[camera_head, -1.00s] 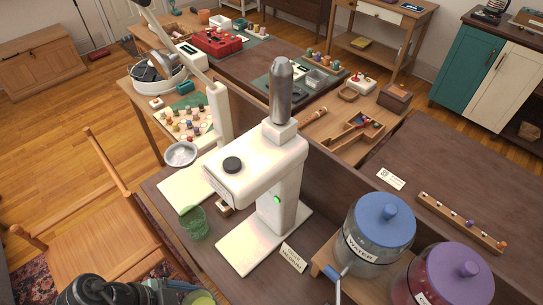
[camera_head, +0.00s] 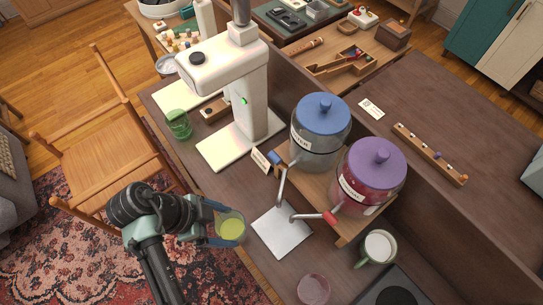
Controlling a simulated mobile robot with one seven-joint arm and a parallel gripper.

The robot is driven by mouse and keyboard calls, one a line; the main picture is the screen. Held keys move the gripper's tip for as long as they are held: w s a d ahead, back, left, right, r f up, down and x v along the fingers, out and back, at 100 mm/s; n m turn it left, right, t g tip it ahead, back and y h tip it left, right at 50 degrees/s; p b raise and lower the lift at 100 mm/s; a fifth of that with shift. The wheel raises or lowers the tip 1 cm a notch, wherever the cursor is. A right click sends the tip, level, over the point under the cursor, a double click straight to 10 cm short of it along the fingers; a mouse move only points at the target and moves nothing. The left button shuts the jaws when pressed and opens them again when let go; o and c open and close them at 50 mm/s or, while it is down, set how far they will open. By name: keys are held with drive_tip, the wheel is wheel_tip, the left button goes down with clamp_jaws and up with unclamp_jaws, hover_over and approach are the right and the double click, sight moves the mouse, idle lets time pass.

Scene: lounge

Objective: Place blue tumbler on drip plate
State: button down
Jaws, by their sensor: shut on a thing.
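My gripper (camera_head: 222,225) is shut on a see-through tumbler (camera_head: 239,221) with a yellow-green bottom or content; I see no clear blue in its wall. It appears upright, at the front edge of the dark counter, just left of a white square plate (camera_head: 282,230). This plate lies bare below the two taps of the dispensers and looks like the drip plate. The tumbler is not over it. A green tumbler (camera_head: 178,124) stands farther back left, and a pinkish tumbler (camera_head: 313,290) stands at the bottom.
A blue-lidded water jar (camera_head: 321,135) and a purple-lidded red jar (camera_head: 368,175) stand on a wooden stand, with taps reaching over the plate. A white machine (camera_head: 228,75) stands behind left. A green mug (camera_head: 378,248) and dark hob (camera_head: 397,288) are right. A wooden chair (camera_head: 110,160) is left.

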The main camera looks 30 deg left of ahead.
drive_tip(key=shift+w+d+f+p, duration=0.55)
drive_tip(key=shift+w+d+p, duration=0.15)
drive_tip(key=shift+w+d, duration=0.75)
drive_tip(key=shift+w+d+f+p, duration=0.55)
drive_tip(key=shift+w+d+p, duration=0.2)
drive_tip(key=shift+w+d, duration=0.65)
drive_tip(key=shift+w+d+f+p, duration=0.55)
drive_tip(key=shift+w+d+p, duration=0.15)
drive_tip(key=shift+w+d, duration=0.75)
drive_tip(key=shift+s+d, duration=0.1)
drive_tip(key=shift+s, duration=0.05)
drive_tip(key=shift+f, duration=0.15)
unclamp_jaws()
drive_tip(key=shift+r, duration=0.25)
drive_tip(key=b+v, duration=0.1)
drive_tip(key=v, duration=1.1)
